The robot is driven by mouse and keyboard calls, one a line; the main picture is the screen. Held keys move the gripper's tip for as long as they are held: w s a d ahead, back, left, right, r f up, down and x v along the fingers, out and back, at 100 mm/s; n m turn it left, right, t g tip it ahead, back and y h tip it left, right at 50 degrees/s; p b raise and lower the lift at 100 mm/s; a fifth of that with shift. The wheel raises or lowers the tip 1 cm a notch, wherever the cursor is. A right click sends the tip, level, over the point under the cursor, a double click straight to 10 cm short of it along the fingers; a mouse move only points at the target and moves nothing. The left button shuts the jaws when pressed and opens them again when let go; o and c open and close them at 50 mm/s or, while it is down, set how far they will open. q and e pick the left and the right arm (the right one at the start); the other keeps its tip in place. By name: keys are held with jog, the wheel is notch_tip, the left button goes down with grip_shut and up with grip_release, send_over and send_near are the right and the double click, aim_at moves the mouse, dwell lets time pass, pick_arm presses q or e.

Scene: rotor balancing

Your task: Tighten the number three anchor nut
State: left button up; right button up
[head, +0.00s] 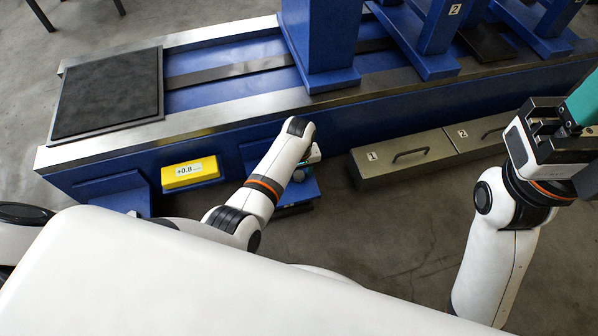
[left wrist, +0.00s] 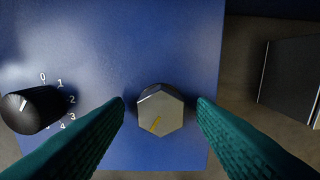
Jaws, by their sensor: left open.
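A grey hex nut (left wrist: 160,112) with a yellow line on its top face sits on a blue plate (left wrist: 150,45) in the left wrist view. No number shows beside it. My left gripper (left wrist: 160,108) is open, with one green finger on each side of the nut and a visible gap to each. In the head view my left gripper (head: 312,156) is low over a blue foot of the machine base, mostly hidden by my arm, and the nut is hidden there. My right gripper (head: 578,118) is at the right edge, cut off, and its jaw opening is unclear.
A black dial (left wrist: 30,108) with numbers from 0 stands left of the nut. A yellow display (head: 190,172) reads +0.8 on the blue machine base (head: 110,192). Grey boxes labelled 1 (head: 403,157) and 2 (head: 480,131) stand on the floor to the right.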

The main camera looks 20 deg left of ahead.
pick_arm(q)
jog(key=shift+c, duration=0.2)
jog(key=c, duration=0.9)
jog(key=shift+c, duration=0.2)
